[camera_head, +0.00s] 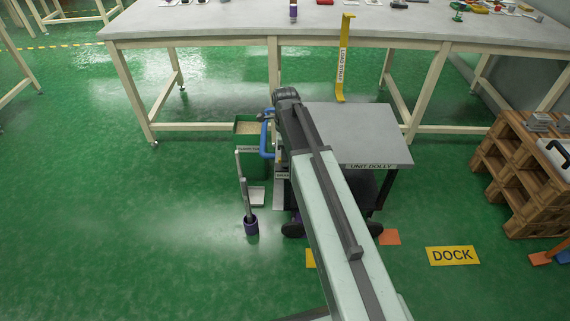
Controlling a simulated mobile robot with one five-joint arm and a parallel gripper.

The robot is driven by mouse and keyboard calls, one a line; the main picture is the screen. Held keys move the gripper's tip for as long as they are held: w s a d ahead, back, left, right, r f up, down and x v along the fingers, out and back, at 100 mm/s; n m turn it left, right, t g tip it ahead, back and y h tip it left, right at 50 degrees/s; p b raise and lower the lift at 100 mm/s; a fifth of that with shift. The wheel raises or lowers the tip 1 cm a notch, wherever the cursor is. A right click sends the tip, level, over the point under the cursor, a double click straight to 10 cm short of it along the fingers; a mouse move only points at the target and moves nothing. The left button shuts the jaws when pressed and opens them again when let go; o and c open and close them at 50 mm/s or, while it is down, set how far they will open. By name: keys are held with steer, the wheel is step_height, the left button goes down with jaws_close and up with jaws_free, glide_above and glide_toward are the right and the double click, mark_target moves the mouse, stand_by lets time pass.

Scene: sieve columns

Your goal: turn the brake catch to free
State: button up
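The unit dolly (370,130) stands in front of the workbench, with a grey top and a "UNIT DOLLY" label on its near edge. A blue handle (266,140) is on its left side. A small, partly covered label (282,176) sits below the handle and seems to begin "BRA". I cannot make out the brake catch or its position; my arm covers much of that side. My arm reaches from the lower right up to the dolly's left edge. My gripper's fingers are hidden behind the arm, so their contact with anything cannot be seen.
A green bin (246,129) and a purple-footed post (251,224) stand left of the dolly. A yellow "LOAD STRAP" piece (343,62) rises behind it. A wooden pallet stack (510,165) is at the right, near the "DOCK" floor sign (453,256). The left floor is clear.

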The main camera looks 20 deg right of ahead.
steer(key=shift+f, duration=0.2)
jaws_close()
steer(key=shift+n, duration=0.3)
steer(key=n, duration=1.3)
steer(key=shift+n, duration=2.2)
